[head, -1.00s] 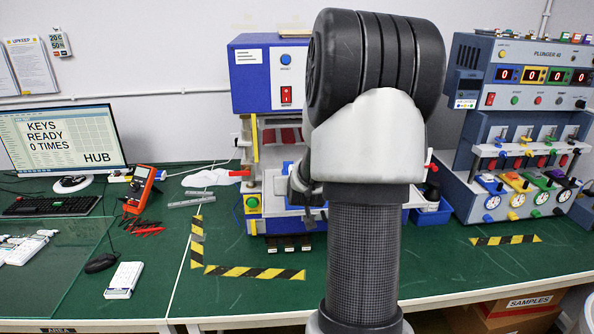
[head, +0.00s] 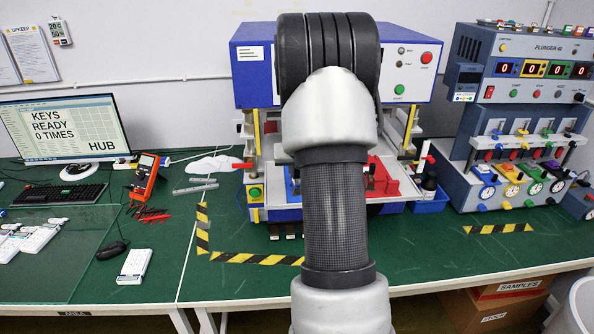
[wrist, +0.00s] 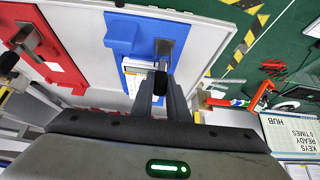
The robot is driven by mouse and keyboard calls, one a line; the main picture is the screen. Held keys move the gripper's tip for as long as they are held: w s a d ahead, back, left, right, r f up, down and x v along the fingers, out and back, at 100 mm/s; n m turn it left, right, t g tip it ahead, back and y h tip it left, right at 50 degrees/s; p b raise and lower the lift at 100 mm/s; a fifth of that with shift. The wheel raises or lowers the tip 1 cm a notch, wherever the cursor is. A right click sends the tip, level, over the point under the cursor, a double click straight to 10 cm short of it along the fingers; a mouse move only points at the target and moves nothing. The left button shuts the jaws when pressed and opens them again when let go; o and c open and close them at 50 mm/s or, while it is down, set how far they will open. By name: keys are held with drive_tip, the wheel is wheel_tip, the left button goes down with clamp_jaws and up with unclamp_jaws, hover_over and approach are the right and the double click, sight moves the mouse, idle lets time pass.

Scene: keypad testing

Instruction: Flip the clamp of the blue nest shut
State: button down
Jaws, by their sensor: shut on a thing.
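The blue nest (wrist: 120,33) is in the upper middle of the wrist view, on a light tray. A white keypad (wrist: 132,80) sits partly visible in it. The nest's metal clamp (wrist: 164,50) ends in a black handle tip (wrist: 160,84), which lies between the fingers of my gripper (wrist: 160,88). My gripper is shut on that handle. Its fingers hide part of the nest's near end. In the head view, only a sliver of the blue nest (head: 290,183) shows left of my arm, and my gripper is hidden behind the arm.
A red nest (wrist: 45,50) with its own metal clamp stands beside the blue one; it also shows in the head view (head: 384,182). The press housing (head: 252,75) rises above the nests. A multimeter (head: 146,178) and red leads lie to the left. Yellow-black tape (head: 255,258) marks the bench front.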

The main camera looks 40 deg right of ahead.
drive_tip(key=c, duration=1.7)
unclamp_jaws()
drive_tip(key=b+v, duration=0.1)
drive_tip(key=v, duration=1.6)
drive_tip(key=shift+s+r+b, duration=0.1)
drive_tip(key=shift+r+b, duration=0.1)
drive_tip(key=shift+b, duration=0.2)
